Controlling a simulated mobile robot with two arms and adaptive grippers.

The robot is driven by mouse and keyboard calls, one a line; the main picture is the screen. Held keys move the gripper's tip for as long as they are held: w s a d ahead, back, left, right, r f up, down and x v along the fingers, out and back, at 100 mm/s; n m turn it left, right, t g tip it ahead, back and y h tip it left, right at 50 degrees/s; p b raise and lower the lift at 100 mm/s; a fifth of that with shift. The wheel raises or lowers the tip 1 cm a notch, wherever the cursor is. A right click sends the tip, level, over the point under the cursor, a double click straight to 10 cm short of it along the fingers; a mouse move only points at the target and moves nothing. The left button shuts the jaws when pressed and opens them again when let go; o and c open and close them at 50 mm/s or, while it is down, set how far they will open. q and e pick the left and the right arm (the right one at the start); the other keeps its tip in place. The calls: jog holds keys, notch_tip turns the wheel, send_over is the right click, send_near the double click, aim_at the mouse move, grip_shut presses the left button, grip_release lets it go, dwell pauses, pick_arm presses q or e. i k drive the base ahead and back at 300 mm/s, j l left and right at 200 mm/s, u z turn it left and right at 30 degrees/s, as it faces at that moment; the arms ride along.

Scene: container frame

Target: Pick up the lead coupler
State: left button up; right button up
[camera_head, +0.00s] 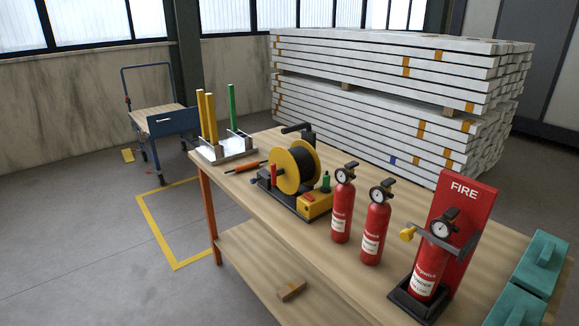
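I cannot tell for sure which thing is the lead coupler. A cable reel (294,166) with a yellow flange and black cable stands on a dark base on the wooden workbench (262,204). A yellow box (315,205) with a red part sits at its front right, and a small green piece (326,181) stands upright by it. A small red piece (273,174) stands upright at the reel's left side. An orange and black slim item (244,167) lies on the bench left of the reel. Neither of my grippers is in view.
Two red extinguishers (342,210) stand right of the reel. Another is held in a red FIRE stand (462,222). Teal cases (541,262) are at the right edge. A white rack (228,148) with yellow and green bars is at the bench's far left. The front left bench strip is clear.

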aim_at(245, 166)
jog(key=i+j+z, duration=0.15)
jog(key=j+z, duration=0.25)
jog(key=i+j+z, duration=0.1)
jog(key=j+z, duration=0.7)
jog(key=j, duration=0.1)
